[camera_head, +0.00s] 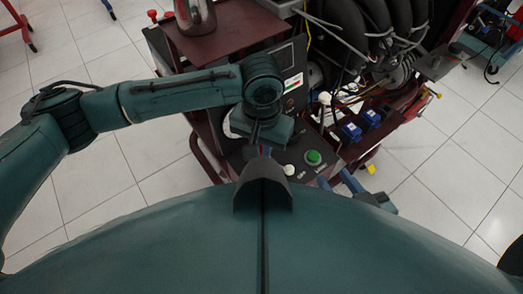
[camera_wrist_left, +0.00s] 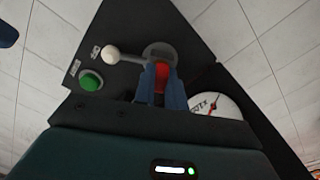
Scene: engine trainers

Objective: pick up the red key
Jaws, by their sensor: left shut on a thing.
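The red key (camera_wrist_left: 162,74) sits in the panel of the engine trainer, in front of a grey round plate in the left wrist view. My left gripper (camera_wrist_left: 161,88) has its blue fingers on both sides of the key and is shut on it. In the head view my left gripper (camera_head: 264,150) is low over the panel, and its tips and the key are mostly hidden by my own body. My right gripper (camera_head: 352,182) shows at the lower right of the trainer; its finger gap is not clear.
The panel (camera_head: 297,153) bears a green button (camera_head: 313,157) and a white knob (camera_head: 289,170). A white gauge (camera_wrist_left: 216,112) with a red needle lies beside the key. The engine (camera_head: 385,40) with hoses stands behind. Tiled floor (camera_head: 110,165) is clear at left.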

